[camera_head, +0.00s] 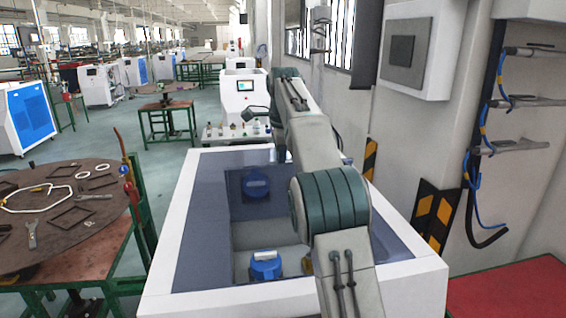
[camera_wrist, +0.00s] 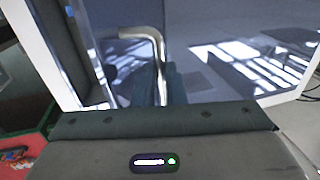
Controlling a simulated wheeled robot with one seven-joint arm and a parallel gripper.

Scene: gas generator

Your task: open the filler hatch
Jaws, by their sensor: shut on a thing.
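The filler hatch is a tinted, see-through panel (camera_head: 203,215) within the white frame of the machine in the head view. Its grey, glossy surface with bright window reflections also shows in the wrist view (camera_wrist: 215,35). A bent metal handle (camera_wrist: 146,34) stands out in front of it. My gripper (camera_wrist: 158,84) is shut on the lower part of this handle, with dark green fingers either side. In the head view my arm hides the handle and most of the gripper. I cannot tell whether the hatch is raised at all.
Two blue-topped fittings (camera_head: 265,266) show inside the machine. A round brown table (camera_head: 62,215) with tools stands at left. A wall with a grey box (camera_head: 412,52) and hoses (camera_head: 484,150) rises close at right. A red surface (camera_head: 510,295) lies at bottom right.

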